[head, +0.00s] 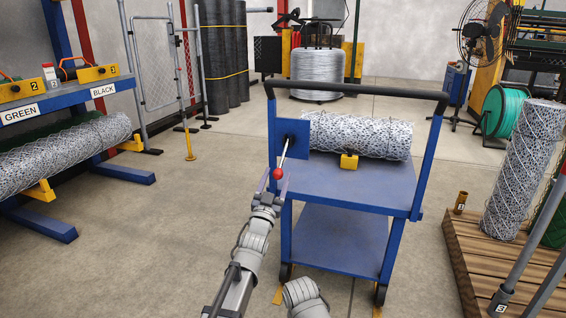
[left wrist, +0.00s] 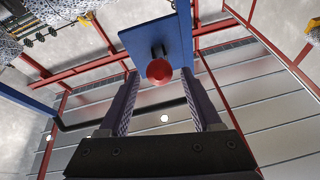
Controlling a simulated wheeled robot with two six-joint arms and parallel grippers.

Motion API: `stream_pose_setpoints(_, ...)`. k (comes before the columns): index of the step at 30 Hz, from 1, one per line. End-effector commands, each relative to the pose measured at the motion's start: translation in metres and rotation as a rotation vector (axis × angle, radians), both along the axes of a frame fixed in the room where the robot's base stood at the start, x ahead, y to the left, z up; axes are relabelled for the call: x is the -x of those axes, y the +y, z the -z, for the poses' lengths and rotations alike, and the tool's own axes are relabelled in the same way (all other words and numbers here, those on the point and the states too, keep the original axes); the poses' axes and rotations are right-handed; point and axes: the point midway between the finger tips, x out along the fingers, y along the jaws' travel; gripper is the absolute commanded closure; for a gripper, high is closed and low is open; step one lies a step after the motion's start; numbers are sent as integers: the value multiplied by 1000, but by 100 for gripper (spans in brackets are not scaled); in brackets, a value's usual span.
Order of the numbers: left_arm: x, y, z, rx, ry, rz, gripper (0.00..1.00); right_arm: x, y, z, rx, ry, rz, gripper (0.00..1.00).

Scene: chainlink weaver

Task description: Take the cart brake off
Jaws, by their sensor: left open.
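The blue cart (head: 345,180) stands in front of me with a black push handle across its top. A blue plate (head: 292,134) on its left side carries the brake lever (head: 284,150), a thin rod slanting down to a red ball knob (head: 278,174). My left gripper (head: 275,184) is open, with its fingers at the knob. In the left wrist view the red knob (left wrist: 159,71) shows between the fingertips or just beyond them, with a gap on both sides; contact cannot be seen. My right gripper is not in view.
A mesh roll (head: 360,135) lies on the cart's top shelf behind a yellow block (head: 349,161). A blue rack (head: 60,100) with rolls stands at left. A wooden pallet (head: 465,250) with an upright roll stands at right. The floor left of the cart is clear.

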Motion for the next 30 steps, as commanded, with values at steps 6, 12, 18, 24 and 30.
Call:
stream_pose_setpoints(6,-19,-5,-9,1,1,0,35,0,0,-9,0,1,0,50)
stream_pose_setpoints(12,-47,-13,-21,-1,2,1,35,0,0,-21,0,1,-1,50)
stream_pose_setpoints(18,-67,-19,-29,-1,2,1,35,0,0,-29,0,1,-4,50)
stream_pose_setpoints(24,-68,-19,-28,-1,2,1,35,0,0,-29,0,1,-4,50)
stream_pose_setpoints(30,-68,-19,-28,-1,2,1,47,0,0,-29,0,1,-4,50)
